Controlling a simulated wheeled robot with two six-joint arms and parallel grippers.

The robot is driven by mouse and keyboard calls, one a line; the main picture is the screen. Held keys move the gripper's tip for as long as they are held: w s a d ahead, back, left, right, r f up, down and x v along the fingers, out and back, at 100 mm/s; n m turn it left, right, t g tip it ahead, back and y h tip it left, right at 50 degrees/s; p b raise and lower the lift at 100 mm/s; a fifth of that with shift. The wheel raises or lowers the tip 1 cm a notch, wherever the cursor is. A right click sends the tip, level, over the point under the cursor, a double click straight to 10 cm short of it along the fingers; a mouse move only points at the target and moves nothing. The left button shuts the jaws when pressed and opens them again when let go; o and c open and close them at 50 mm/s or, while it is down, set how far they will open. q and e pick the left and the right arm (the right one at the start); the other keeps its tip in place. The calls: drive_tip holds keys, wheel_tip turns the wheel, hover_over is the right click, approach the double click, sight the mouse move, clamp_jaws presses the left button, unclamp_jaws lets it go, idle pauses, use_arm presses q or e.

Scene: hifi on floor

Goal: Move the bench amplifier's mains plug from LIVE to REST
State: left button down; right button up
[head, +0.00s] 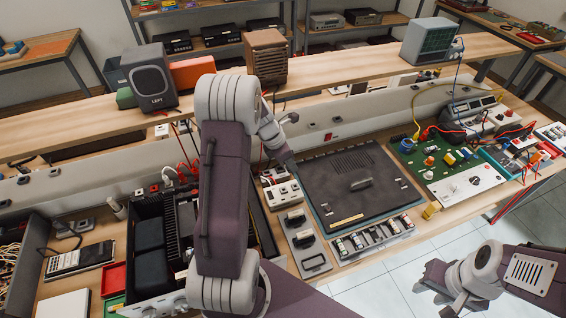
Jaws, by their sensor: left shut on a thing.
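My left arm rises through the middle of the head view and bends down to its gripper (284,156). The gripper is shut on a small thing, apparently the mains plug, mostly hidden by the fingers. It is just above and behind a white socket block (284,195); I cannot tell whether the plug touches a socket. The LIVE and REST labels are not readable. A black finned unit (150,240), perhaps the bench amplifier, stands left of my arm, partly hidden by it. My right gripper (430,285) is at the lower right, off the bench and away from the sockets; its opening is unclear.
A green circuit board (440,160) is further right. A raised shelf (345,80) carries speakers. Red leads (187,150) hang behind the black unit.

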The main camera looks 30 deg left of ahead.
use_arm(q)
drive_tip(key=shift+d+r, duration=0.1)
drive_tip(key=shift+d, duration=0.1)
drive_tip(key=w+a+r, duration=0.1)
drive_tip(key=w, duration=0.2)
drive_tip(key=p, duration=0.3)
hover_over(284, 168)
wheel_tip(284, 168, down, 3)
drive_tip(key=f+b, duration=0.1)
drive_tip(key=f, duration=0.1)
drive_tip(key=f+b, duration=0.1)
drive_tip(key=f, duration=0.1)
drive_tip(key=s+a+f+b, duration=0.1)
drive_tip(key=f, duration=0.2)
drive_tip(key=shift+b, duration=0.3)
drive_tip(key=shift+p, duration=0.3)
drive_tip(key=shift+f+b, duration=0.55)
drive_tip(key=shift+f, duration=0.45)
idle(1.0)
